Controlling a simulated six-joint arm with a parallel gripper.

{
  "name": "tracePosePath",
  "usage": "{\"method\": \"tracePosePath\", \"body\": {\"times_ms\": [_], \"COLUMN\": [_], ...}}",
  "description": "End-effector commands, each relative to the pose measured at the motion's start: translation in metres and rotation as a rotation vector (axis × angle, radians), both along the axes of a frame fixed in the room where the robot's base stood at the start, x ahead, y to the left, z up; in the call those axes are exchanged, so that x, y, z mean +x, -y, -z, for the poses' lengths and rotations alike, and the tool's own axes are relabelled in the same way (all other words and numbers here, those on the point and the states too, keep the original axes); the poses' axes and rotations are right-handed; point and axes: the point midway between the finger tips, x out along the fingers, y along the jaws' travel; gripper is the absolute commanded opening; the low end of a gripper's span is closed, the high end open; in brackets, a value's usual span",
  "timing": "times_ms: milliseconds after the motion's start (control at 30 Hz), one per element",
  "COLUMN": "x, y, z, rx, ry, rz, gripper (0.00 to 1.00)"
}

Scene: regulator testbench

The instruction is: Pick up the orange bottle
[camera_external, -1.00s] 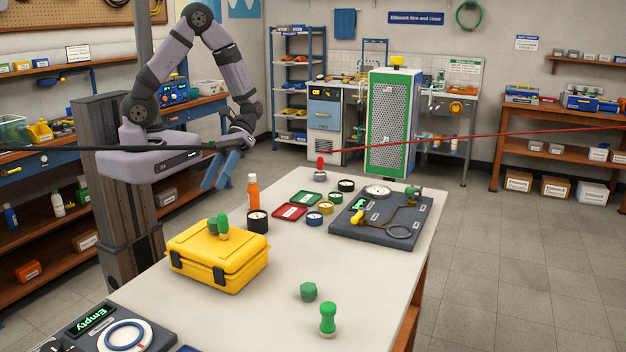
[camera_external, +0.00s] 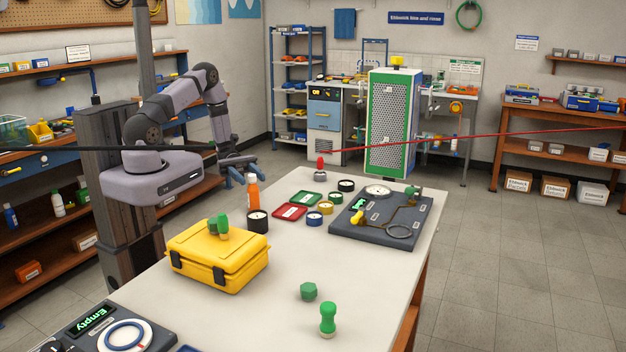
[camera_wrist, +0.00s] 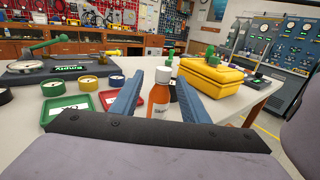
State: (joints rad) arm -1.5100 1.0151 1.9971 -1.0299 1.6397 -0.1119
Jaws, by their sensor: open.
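The orange bottle (camera_external: 253,193) stands upright on the table, at the edge nearest my arm. In the wrist view the orange bottle (camera_wrist: 159,97), with its white cap, stands between my two blue fingers. My gripper (camera_external: 246,176) is open and low beside the bottle in the external view. In the wrist view my gripper (camera_wrist: 150,85) has a finger on each side of the bottle, with a gap visible on both sides. I cannot tell whether the fingertips reach past the bottle.
A black round container (camera_external: 257,222) stands close to the bottle. A red tray (camera_external: 289,212), a green tray (camera_external: 307,199) and a yellow case (camera_external: 222,262) are nearby. A dark test board (camera_external: 375,228) lies further right. The table's front middle is mostly clear.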

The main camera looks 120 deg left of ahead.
Motion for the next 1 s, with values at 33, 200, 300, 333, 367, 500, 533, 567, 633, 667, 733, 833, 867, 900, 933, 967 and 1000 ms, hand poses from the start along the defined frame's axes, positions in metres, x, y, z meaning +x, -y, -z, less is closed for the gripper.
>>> {"method": "tracePosePath", "body": {"times_ms": [33,200,300,333,367,500,533,567,633,667,733,833,867,900,933,967,1000], "x": [0.004,0.013,0.014,0.015,0.015,0.024,0.026,0.029,0.035,0.038,0.045,0.052,0.053,0.054,0.054,0.054,0.055], "y": [0.003,0.010,0.011,0.011,0.012,0.020,0.023,0.025,0.031,0.033,0.038,0.042,0.043,0.043,0.044,0.044,0.044], "z": [-0.002,-0.002,-0.001,-0.001,-0.001,-0.006,-0.007,-0.007,-0.009,-0.009,-0.007,-0.006,-0.005,-0.005,-0.005,-0.004,-0.004], "rx": [-0.002,-0.001,0.001,0.001,0.001,0.000,-0.001,-0.002,-0.002,-0.001,-0.001,0.001,0.001,0.001,0.001,0.001,0.002], "ry": [0.000,-0.001,-0.001,-0.001,-0.001,-0.001,-0.002,-0.003,-0.001,-0.002,-0.002,-0.002,-0.002,-0.002,-0.002,-0.002,-0.001], "rz": [0.003,0.003,0.001,0.002,0.002,0.005,0.005,0.006,0.005,0.006,0.005,0.004,0.003,0.003,0.003,0.003,0.002], "gripper": [0.41,0.41,0.41,0.41,0.41,0.41,0.41,0.41,0.41,0.41,0.41,0.41,0.41,0.41,0.41,0.41,0.41]}}
